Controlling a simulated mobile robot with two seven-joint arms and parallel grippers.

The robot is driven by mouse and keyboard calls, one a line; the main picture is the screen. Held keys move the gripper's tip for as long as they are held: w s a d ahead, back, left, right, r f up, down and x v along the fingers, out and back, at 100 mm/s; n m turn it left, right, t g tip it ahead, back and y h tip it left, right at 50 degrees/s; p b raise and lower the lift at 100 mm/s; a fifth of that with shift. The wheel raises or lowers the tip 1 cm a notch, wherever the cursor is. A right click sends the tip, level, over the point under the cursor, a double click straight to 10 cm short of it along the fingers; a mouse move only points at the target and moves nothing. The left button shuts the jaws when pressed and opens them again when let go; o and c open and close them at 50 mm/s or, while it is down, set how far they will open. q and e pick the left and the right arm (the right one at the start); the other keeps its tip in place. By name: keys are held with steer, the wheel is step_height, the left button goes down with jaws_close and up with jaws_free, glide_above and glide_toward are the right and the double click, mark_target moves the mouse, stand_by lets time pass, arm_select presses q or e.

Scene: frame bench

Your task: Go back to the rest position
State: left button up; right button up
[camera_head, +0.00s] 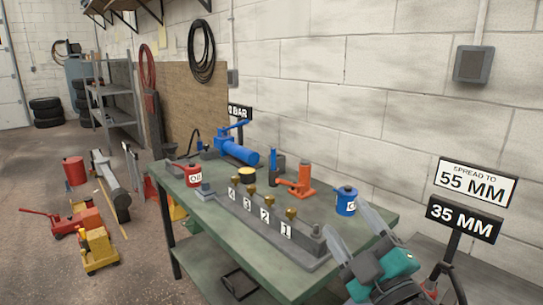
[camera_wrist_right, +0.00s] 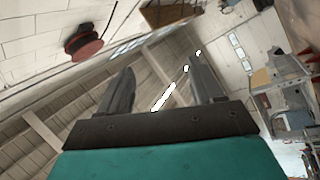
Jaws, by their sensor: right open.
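My right gripper (camera_head: 375,237) is at the lower right of the head view, beside the right end of the green workbench (camera_head: 250,276). Its fingers are apart and point up. In the right wrist view its two fingers (camera_wrist_right: 163,92) stand apart with nothing between them, against the ceiling and lights. My left gripper is in neither view.
Signs (camera_head: 464,217) stand at the right. Red and yellow jacks (camera_head: 97,249) lie on the floor at left.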

steer(key=s+d+f+m+g+h, duration=0.4)
steer(key=f+m, duration=0.1)
steer(key=f, duration=0.3)
steer(key=s+d+f+m+g+h, duration=0.4)
steer(key=f+m, duration=0.1)
steer(key=f, duration=0.4)
steer(key=s+f+m+g+y, duration=0.1)
steer(key=s+f+m+g, duration=0.1)
steer(key=s+f+g, duration=0.5)
steer(key=s+f+m+g, duration=0.1)
steer(key=s+f+g, duration=0.15)
steer(key=s, duration=0.75)
steer(key=w+a+f+t+y+p, duration=0.1)
steer(key=w+a+f+t+y, duration=0.1)
steer(key=w+f+t, duration=0.5)
steer(key=shift+w+a+f+n+t, duration=0.3)
steer(key=shift+w+a+f+t, duration=0.1)
steer(key=shift+a, duration=0.1)
